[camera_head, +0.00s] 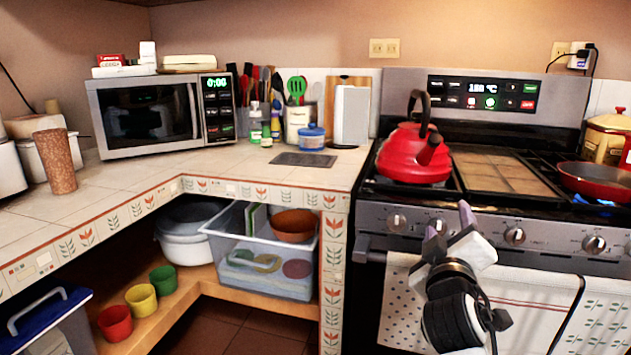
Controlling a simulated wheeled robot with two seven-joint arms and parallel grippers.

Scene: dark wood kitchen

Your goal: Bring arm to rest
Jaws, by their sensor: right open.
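My right gripper (451,218) is in front of the stove, at the height of its knobs and oven handle. Its two fingers point up and stand apart, with nothing seen between them. The red kettle (413,153) sits on the stove's left side, above and behind the gripper, apart from it. My left gripper is not in the picture.
The stove (375,217) carries a red pan (597,181) at right. Towels (400,300) hang on the oven front behind my right arm. The tiled counter (225,164) holds a microwave (150,114). A clear bin (262,250) stands on the shelf below.

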